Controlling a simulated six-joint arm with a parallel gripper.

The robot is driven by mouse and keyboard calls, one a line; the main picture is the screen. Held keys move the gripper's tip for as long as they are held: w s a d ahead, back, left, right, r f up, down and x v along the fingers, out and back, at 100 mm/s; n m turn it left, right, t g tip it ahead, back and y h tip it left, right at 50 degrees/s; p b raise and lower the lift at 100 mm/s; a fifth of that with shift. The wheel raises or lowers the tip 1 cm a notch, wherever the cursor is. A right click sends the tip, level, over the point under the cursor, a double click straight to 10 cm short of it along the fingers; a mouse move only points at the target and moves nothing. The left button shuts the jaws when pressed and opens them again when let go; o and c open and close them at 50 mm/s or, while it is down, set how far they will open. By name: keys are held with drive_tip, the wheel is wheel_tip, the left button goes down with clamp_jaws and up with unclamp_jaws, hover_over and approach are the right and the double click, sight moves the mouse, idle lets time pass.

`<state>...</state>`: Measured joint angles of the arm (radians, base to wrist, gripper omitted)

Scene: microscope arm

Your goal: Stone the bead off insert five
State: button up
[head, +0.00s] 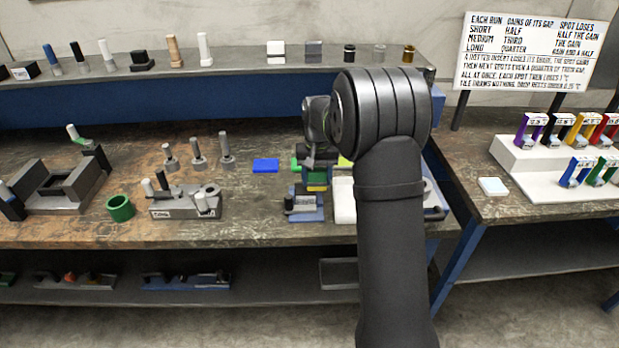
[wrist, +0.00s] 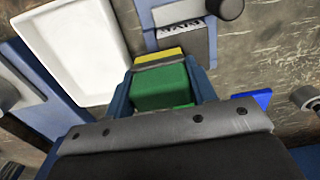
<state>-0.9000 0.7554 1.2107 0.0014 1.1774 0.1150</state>
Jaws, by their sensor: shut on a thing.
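My gripper (head: 316,172) is over the middle of the bench, pointing down. In the wrist view its blue fingers (wrist: 163,90) are shut on a green block (wrist: 162,88). A yellow layer (wrist: 158,57) shows at the block's far end, and below the fingers in the head view (head: 317,187). A grey lettered block on a blue base (head: 305,207) is just below and in front of the gripper; it also shows beyond the yellow end in the wrist view (wrist: 185,42). I cannot tell which thing is insert five, and no bead can be made out.
A white tray (wrist: 78,45) lies beside the gripper. A blue tile (head: 265,165) lies to its left. Several posts (head: 197,153), a grey fixture (head: 185,205) and a green ring (head: 120,208) stand farther left. Coloured clips (head: 580,170) stand on a white rack at right. My arm hides part of the bench.

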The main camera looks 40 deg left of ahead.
drive_tip(key=shift+a+r, duration=0.1)
drive_tip(key=shift+r, duration=3.95)
drive_tip(key=shift+s+f, duration=0.1)
drive_tip(key=s+d+f+m, duration=0.2)
drive_tip(key=d+f, duration=0.3)
drive_tip(key=d, duration=0.4)
drive_tip(key=s+d+f+m, duration=0.2)
drive_tip(key=s+d+f, duration=0.1)
drive_tip(key=d+f, duration=0.4)
drive_tip(key=w+d+f+m, duration=0.1)
drive_tip(key=w+d+f, duration=0.3)
drive_tip(key=d, duration=0.7)
drive_tip(key=w+d+f+m, duration=0.2)
drive_tip(key=w+d, duration=0.4)
drive_tip(key=d, duration=0.5)
drive_tip(key=w+d+f+m, duration=0.2)
drive_tip(key=w+d+f, duration=0.3)
drive_tip(key=d, duration=0.6)
drive_tip(key=shift+f, duration=0.3)
